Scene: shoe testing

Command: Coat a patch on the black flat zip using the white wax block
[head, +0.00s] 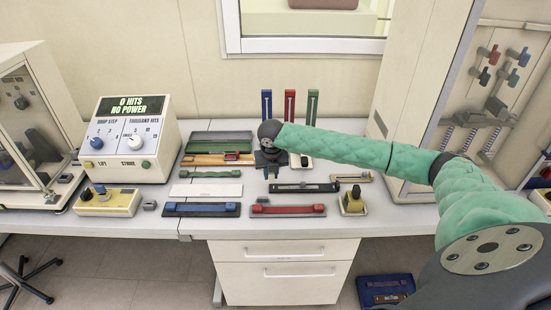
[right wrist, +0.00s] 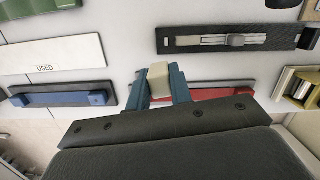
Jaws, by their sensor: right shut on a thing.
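The black flat zip (head: 305,187) lies on the bench in front of my right gripper, a little to its right. In the right wrist view the zip (right wrist: 270,38) is near the top, with a grey strip and slider along it. My right gripper (head: 271,172) points down over the bench. In the right wrist view, its blue fingers are shut on a cream-white wax block (right wrist: 158,80), which appears apart from the zip. The block is hidden by the arm in the head view. My left gripper is not in view.
A red zip (head: 288,210), a blue zip (head: 201,210) and a white card marked USED (head: 206,190) lie close by. A yellow block holder (head: 353,203) is at the right front. Three upright strips (head: 290,106) stand behind. A tester console (head: 129,139) is left.

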